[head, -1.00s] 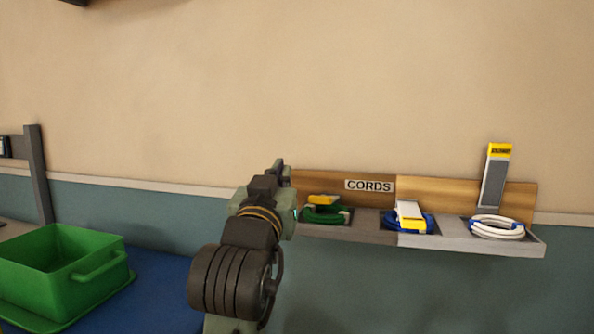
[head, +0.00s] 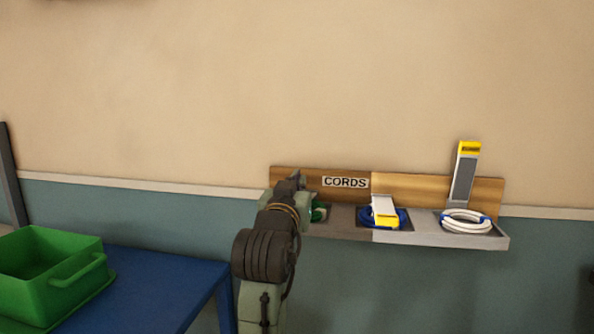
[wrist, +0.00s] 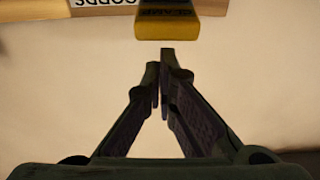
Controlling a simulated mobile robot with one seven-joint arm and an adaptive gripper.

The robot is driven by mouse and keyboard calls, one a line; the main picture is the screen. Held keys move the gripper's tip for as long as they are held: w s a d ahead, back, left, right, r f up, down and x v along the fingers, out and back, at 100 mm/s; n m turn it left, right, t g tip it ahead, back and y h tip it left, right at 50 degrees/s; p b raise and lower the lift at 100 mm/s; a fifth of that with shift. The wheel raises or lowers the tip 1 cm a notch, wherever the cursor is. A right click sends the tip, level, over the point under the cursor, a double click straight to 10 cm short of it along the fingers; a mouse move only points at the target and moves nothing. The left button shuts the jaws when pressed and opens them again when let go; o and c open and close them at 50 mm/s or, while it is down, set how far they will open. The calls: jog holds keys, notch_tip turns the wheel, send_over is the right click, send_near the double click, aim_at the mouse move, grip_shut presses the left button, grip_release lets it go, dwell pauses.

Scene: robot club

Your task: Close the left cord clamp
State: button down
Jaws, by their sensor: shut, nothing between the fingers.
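A rack under a CORDS sign (head: 345,182) holds several cords with clamps. The left bay has a green cord (head: 319,212), mostly hidden behind my arm in the head view; its clamp is hidden there. In the wrist view a yellow clamp end (wrist: 168,26) lettered CLAMP shows at top centre, beside the sign, just beyond my fingertips with a small apparent gap. Its lever angle cannot be told. My gripper (head: 296,177) is shut and empty, also seen in the wrist view (wrist: 160,80). The middle clamp (head: 384,211) lies down over a blue cord.
The right clamp (head: 465,174) stands upright behind a white cord (head: 466,222). The rack's grey front ledge (head: 440,237) juts from the wall. A green bin (head: 50,285) sits on a blue table (head: 150,290) at left. The wall above the rack is clear.

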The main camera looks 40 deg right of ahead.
jog(key=shift+s+a+f, duration=0.1)
jog(key=shift+f, duration=0.3)
jog(key=shift+t+h, duration=0.5)
jog(key=shift+h, duration=0.1)
jog(key=shift+s+a+f+b, duration=0.15)
jog(key=shift+f+b, duration=0.6)
jog(key=shift+b, duration=0.15)
jog(key=shift+s+a+f+b, duration=0.1)
jog(key=shift+a+f+b, duration=0.1)
jog(key=shift+f+b, duration=0.6)
jog(key=shift+s+a+f+b, duration=0.15)
jog(key=shift+f+b, duration=0.5)
jog(key=shift+b, duration=0.3)
